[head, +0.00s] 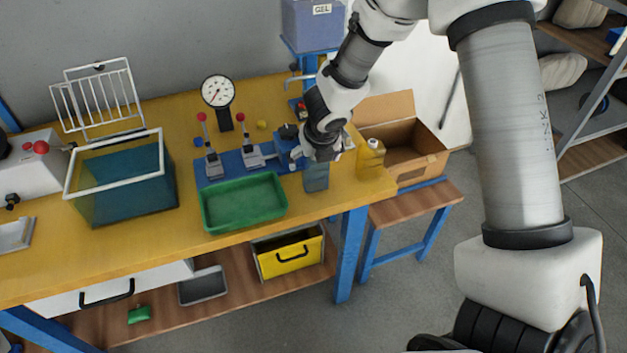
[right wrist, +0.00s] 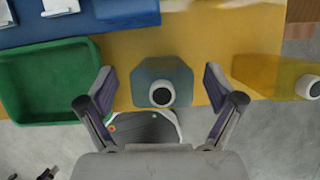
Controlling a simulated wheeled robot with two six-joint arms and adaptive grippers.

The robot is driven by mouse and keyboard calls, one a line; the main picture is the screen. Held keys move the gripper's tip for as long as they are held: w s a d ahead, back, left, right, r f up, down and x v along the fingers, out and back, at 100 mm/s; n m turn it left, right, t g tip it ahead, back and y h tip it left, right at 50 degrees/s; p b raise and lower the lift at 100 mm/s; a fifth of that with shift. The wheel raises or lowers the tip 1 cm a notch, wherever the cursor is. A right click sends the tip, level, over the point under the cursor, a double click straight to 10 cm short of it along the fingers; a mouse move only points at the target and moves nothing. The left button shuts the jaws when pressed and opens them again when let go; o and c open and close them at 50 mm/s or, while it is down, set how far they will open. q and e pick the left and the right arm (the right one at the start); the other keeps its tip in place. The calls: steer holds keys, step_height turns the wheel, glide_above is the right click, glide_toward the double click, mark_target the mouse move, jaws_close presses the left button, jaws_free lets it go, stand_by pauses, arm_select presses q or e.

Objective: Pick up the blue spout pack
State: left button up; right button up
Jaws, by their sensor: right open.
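The blue spout pack (head: 316,178) stands on the yellow bench near its front edge, just right of the green tray. In the right wrist view my right gripper (right wrist: 161,92) is open, one finger on each side of the pack, with gaps on both sides. My left gripper is not in view.
A yellow spout pack (head: 370,160) stands close to the right, also in the right wrist view (right wrist: 270,75). The green tray (head: 243,226) is close on the left. An open cardboard box (head: 430,165) stands on a lower stand at right. Clamps on a blue plate (head: 212,180) lie behind.

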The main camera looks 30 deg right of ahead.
steer(key=shift+x, duration=0.9)
steer(key=shift+s+d, duration=0.1)
steer(key=c, duration=1.2)
steer(key=shift+c, duration=0.2)
steer(key=shift+r, duration=0.15)
